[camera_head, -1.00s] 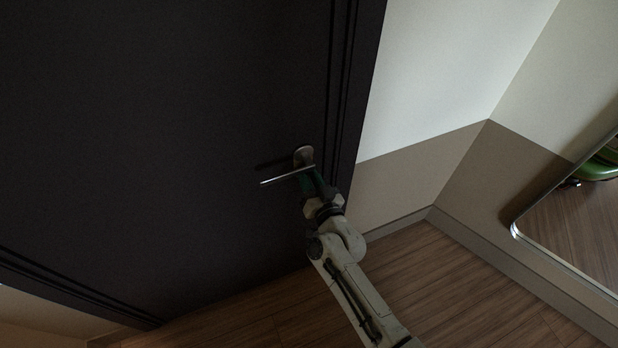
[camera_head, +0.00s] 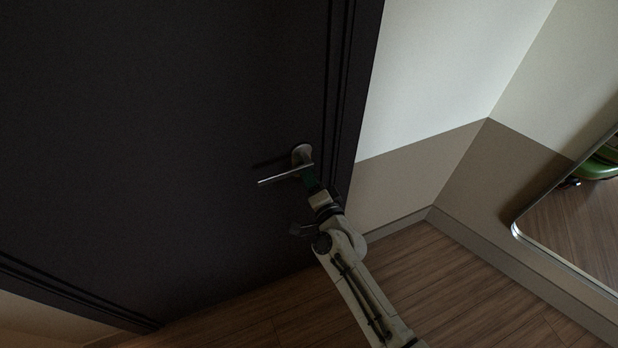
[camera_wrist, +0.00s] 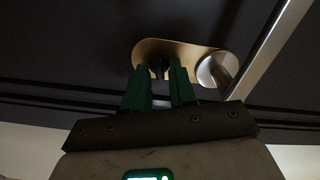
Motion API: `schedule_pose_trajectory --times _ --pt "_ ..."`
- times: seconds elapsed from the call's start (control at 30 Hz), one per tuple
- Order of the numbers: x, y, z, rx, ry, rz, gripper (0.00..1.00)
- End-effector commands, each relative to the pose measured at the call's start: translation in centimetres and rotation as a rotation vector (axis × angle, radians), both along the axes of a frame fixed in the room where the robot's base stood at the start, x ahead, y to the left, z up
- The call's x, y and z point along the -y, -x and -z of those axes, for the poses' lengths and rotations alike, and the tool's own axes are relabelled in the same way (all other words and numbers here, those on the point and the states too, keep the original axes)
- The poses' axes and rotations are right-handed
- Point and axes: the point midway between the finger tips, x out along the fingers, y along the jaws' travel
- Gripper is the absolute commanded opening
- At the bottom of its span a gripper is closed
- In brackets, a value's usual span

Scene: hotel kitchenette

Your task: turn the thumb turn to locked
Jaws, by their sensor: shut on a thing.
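The thumb turn (camera_wrist: 158,66) is a small dark piece on an oval metal plate (camera_wrist: 160,46) in the wrist view. My gripper (camera_wrist: 159,78) has its two green fingers on either side of it, shut on it. The fingers hide part of the turn, and I cannot tell its exact angle. In the head view my gripper (camera_head: 311,180) is at the plate (camera_head: 302,153), just below the lever handle (camera_head: 283,176). The thumb turn itself is hidden there.
The lever's round base (camera_wrist: 216,70) and bar (camera_wrist: 275,45) are close to the right of my fingers in the wrist view. The dark door (camera_head: 150,140) fills the left of the head view. A mirror (camera_head: 580,200) hangs at the right. Wooden floor (camera_head: 470,275) is clear.

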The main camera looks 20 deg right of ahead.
Motion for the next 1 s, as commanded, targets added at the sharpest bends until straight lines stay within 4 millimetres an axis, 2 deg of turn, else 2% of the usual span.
schedule_pose_trajectory --times 0.2,0.5,1.0 --pt "0.11 0.04 0.23 -0.001 -0.164 0.001 0.0" --pt "0.09 0.04 0.28 -0.001 -0.305 0.001 0.0" --pt "0.1 0.05 0.32 -0.002 -0.35 0.002 0.0"
